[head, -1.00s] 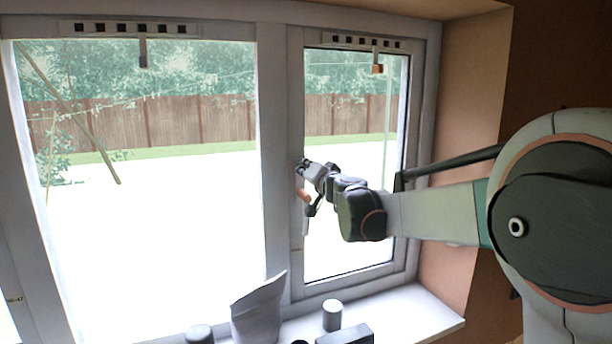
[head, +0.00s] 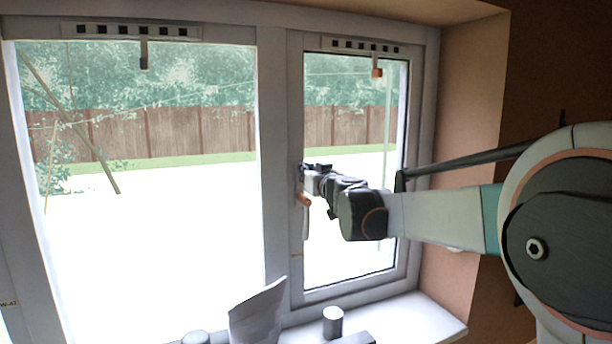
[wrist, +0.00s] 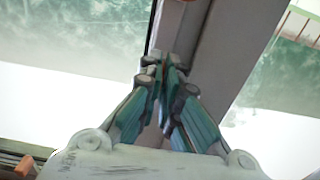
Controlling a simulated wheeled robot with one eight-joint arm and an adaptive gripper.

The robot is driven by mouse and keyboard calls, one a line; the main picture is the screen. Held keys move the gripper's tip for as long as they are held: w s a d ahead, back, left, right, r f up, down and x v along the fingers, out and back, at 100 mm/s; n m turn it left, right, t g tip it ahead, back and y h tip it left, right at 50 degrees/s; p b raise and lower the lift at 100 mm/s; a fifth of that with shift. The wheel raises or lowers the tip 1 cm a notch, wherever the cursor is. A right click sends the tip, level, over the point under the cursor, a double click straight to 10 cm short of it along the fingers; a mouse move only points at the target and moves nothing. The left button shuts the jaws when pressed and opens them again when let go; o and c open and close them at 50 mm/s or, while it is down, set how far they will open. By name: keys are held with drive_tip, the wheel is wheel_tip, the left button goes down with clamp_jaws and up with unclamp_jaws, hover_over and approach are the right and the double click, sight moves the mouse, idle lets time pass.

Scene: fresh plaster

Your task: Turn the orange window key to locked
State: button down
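My gripper (head: 306,168) is at the upright frame bar (head: 295,110) on the left side of the small right window in the head view. In the wrist view its fingers (wrist: 170,65) are drawn close together against this bar. Small reddish slivers show at the fingertips, but I cannot tell whether anything is held. An orange piece (head: 305,199), which looks like the window key, sits on the bar just below the gripper in the head view. Part of it may be hidden by the gripper, and I cannot read its turn.
An orange-tipped pull (head: 377,72) hangs from the vent at the top of the small window. A grey folded sheet (head: 258,314) and a cylinder (head: 333,321) stand on the white sill (head: 420,315). The right wall (head: 468,150) is close to my arm.

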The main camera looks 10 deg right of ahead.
idle(0.4)
drive_tip(key=c, duration=1.8)
unclamp_jaws()
drive_tip(key=shift+s, duration=0.1)
drive_tip(key=s, duration=0.4)
drive_tip(key=s+d, duration=0.1)
drive_tip(key=s, duration=0.2)
drive_tip(key=s+d, duration=0.1)
drive_tip(key=s, duration=0.3)
drive_tip(key=shift+s+d, duration=0.15)
drive_tip(key=shift+s, duration=0.15)
drive_tip(key=shift+f, duration=0.1)
